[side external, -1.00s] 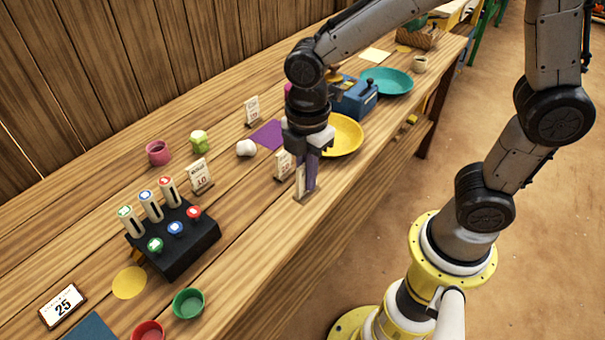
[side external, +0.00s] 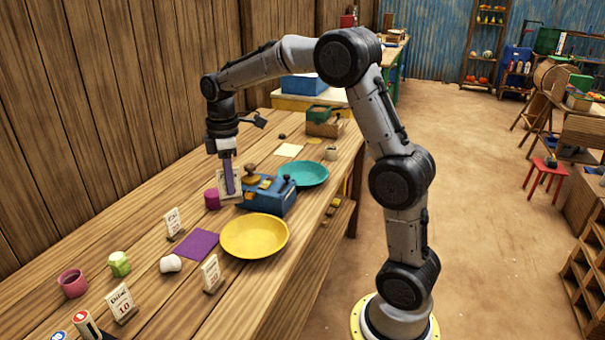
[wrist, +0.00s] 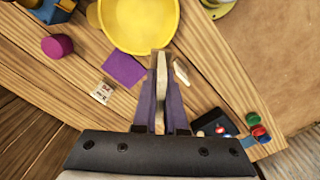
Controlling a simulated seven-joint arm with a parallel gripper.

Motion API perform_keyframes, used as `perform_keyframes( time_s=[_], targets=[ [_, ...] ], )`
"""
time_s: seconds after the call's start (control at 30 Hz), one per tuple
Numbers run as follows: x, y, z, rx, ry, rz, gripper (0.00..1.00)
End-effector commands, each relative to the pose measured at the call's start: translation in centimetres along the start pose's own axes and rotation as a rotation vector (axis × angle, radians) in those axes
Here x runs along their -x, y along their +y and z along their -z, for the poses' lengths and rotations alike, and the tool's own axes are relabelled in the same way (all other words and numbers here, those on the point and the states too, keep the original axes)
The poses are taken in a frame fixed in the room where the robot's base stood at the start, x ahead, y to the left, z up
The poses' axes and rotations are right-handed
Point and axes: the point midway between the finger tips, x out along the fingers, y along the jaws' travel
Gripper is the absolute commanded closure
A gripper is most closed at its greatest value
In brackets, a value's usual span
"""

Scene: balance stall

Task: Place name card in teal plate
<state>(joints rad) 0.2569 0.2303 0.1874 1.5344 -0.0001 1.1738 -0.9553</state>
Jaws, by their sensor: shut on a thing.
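My gripper (side external: 229,188) has purple fingers and is shut on a pale name card (side external: 237,189). It holds the card to the left of the blue balance base, apparently above the table. In the wrist view the card (wrist: 161,68) shows nearly edge-on between the fingertips (wrist: 160,85). The teal plate (side external: 303,174) stands on the table to the right of the gripper, beyond the blue balance (side external: 268,194). Its visible surface looks empty. The teal plate is not seen in the wrist view.
A yellow plate (side external: 254,237) lies in front of the balance. A magenta cylinder (side external: 212,199) stands close by the gripper. Other standing cards (side external: 174,224), a purple mat (side external: 190,245) and cups (side external: 73,283) are nearer the camera. A small cup (side external: 331,153) stands beside the teal plate.

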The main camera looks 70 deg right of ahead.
Motion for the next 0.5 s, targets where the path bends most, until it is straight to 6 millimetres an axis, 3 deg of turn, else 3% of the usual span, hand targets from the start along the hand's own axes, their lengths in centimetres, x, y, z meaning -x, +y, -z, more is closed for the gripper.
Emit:
perform_keyframes(
  time_s=[0.03, 0.2, 0.4, 0.5],
  targets=[
    [0.1, 2.2, -1.8, -0.068, 0.000, -0.001, 1.00],
    [0.2, 8.0, -7.9, -0.264, -0.001, -0.007, 1.00],
    [-0.2, 12.8, -16.4, -0.469, -0.003, -0.011, 1.00],
    [-0.7, 14.1, -20.4, -0.554, -0.004, -0.011, 1.00]
  ],
)
